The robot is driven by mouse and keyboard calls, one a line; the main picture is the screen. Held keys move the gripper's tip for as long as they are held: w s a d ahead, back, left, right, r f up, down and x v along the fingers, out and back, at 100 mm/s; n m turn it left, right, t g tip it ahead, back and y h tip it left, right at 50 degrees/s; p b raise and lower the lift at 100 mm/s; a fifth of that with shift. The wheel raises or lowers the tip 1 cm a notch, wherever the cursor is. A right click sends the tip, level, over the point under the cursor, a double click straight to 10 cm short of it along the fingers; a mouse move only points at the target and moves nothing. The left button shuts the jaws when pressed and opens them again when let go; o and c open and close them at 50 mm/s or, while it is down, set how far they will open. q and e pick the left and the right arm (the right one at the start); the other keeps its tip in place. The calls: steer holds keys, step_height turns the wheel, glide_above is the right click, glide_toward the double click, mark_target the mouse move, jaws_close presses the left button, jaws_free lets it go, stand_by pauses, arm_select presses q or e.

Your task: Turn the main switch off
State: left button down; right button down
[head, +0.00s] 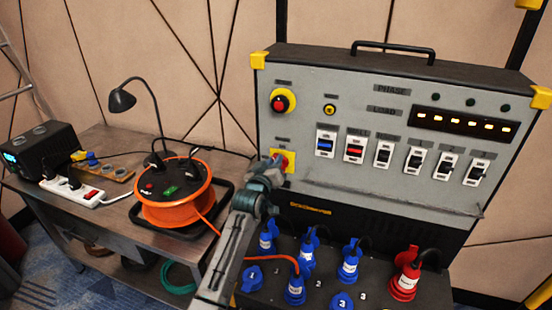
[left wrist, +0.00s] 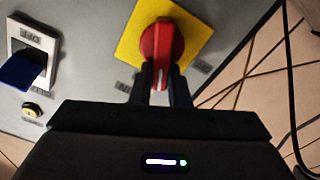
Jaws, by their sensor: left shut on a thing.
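The main switch is a red rotary handle (head: 281,160) on a yellow square plate (head: 290,167), low at the left of the grey panel. In the left wrist view the red handle (left wrist: 161,45) shows a white mark near its lower end, on the yellow plate (left wrist: 197,22). My left gripper (head: 272,167) is at the switch, shut on the handle, with one dark finger on each side of it in the left wrist view (left wrist: 160,88). The gripper hides part of the switch in the head view. My right gripper is not in view.
A red emergency button (head: 283,102) sits above the switch. Several breakers, one blue (head: 325,145), line the panel to the right. Blue plugs (head: 349,262) and a red plug (head: 405,277) project below. An orange cable reel (head: 172,204) stands on the table at left.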

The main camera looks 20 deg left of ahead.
arm_select(q)
steer(key=n+p, duration=0.2)
steer(key=n, duration=0.2)
steer(key=a+f+n+p, duration=0.1)
steer(key=n+p, duration=0.2)
steer(key=n, duration=0.1)
steer(key=f+n+p, duration=0.1)
steer(key=n+p, duration=0.1)
steer(key=n, duration=0.2)
steer(key=shift+a+f+n, duration=0.1)
steer(key=shift+a+n, duration=0.1)
steer(key=shift+n, duration=0.2)
steer(key=shift+f+p, duration=0.1)
steer(key=shift+p, duration=0.2)
steer(key=c, duration=1.4)
jaws_free()
steer(key=s+p, duration=0.1)
steer(key=s, duration=0.4)
steer(key=s+p, duration=0.1)
steer(key=s, duration=0.4)
steer(key=shift+s+a, duration=0.2)
steer(key=shift+s, duration=0.15)
